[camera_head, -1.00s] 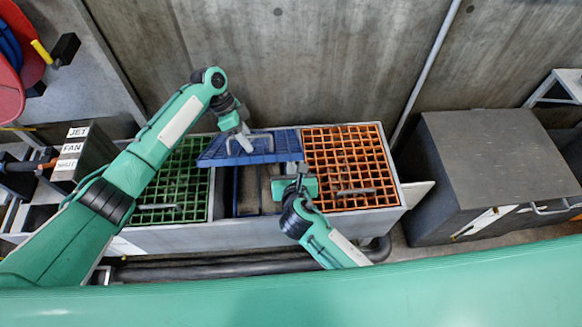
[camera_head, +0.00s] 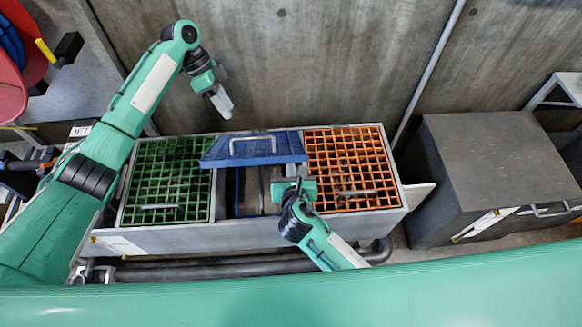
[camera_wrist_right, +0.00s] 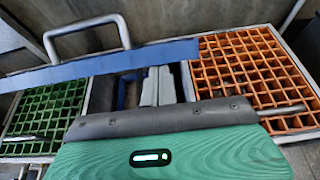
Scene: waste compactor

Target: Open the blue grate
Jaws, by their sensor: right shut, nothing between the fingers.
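The blue grate (camera_head: 255,158) stands tilted up at the back of the middle compartment, with its grey handle (camera_head: 253,140) on top. It shows nearly edge-on in the right wrist view (camera_wrist_right: 150,56). The compartment (camera_head: 250,195) below it is exposed. My left gripper (camera_head: 220,103) is above and behind the grate, near the wall, clear of the handle; its finger gap is unclear. My right gripper (camera_head: 294,172) is low over the right side of the opening, just in front of the grate. Its fingers (camera_wrist_right: 157,86) are shut and empty; whether they touch the grate is unclear.
A green grate (camera_head: 168,185) lies closed on the left and an orange grate (camera_head: 352,165) closed on the right. The concrete wall (camera_head: 330,60) is close behind. A dark cabinet (camera_head: 495,160) stands at the right.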

